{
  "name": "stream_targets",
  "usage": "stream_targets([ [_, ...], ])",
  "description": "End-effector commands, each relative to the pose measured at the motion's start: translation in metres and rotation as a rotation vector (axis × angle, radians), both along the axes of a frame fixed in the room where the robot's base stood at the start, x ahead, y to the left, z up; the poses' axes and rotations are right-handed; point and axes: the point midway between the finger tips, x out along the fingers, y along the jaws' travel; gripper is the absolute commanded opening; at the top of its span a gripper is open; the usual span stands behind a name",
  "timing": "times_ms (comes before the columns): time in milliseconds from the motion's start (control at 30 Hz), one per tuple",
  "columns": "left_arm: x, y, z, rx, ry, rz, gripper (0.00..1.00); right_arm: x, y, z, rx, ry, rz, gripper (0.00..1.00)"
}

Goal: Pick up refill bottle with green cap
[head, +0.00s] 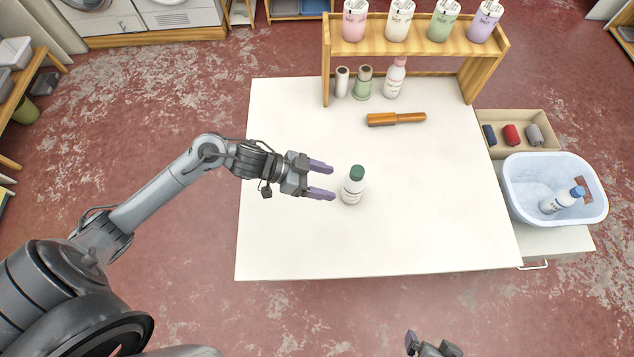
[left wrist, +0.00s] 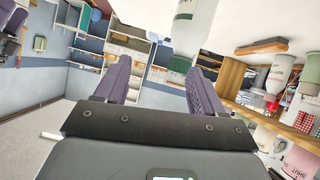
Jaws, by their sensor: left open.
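The refill bottle with green cap (head: 353,186) stands upright on the white table, a white bottle with a dark green cap. My left gripper (head: 328,181) is open and empty just left of the bottle, its purple fingers pointing toward it without closing around it. In the left wrist view the open fingers (left wrist: 155,85) have nothing between them, and part of a white bottle (left wrist: 195,10) shows at the top edge. My right gripper (head: 430,343) shows only partly at the bottom edge of the head view, off the table.
A wooden shelf (head: 415,58) with several pastel bottles stands at the back of the table (head: 290,240). A brush with a wooden handle (head: 397,119) lies before it. At right are a tub (head: 520,212) holding a blue-capped bottle (head: 562,200) and a box (head: 547,118) of rolls. The table's front is clear.

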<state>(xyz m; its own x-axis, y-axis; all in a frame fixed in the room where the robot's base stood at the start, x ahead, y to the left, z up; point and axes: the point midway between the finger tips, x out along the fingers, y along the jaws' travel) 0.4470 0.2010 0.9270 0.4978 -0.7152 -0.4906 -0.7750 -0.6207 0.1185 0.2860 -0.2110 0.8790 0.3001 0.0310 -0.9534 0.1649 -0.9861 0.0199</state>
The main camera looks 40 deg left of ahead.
Motion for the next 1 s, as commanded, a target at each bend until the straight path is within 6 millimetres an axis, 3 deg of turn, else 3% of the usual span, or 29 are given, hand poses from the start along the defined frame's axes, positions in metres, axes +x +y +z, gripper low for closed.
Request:
stream_targets([
  [33,0.012,0.01,-0.006,0.028,-0.032,0.002,0.69,0.0,-0.001,-0.017,0.0,-0.001,-0.002,0.98],
  [233,0.034,0.02,0.004,0.065,-0.095,0.004,0.69,0.001,-0.004,-0.03,-0.006,-0.005,-0.004,0.98],
  [567,0.059,-0.008,-0.011,0.061,-0.104,0.007,0.69,0.001,-0.006,-0.029,-0.017,-0.007,0.004,0.98],
  [1000,0.076,-0.035,-0.026,0.061,-0.103,0.006,0.69,0.001,-0.003,-0.027,-0.009,-0.006,0.0,0.98],
])
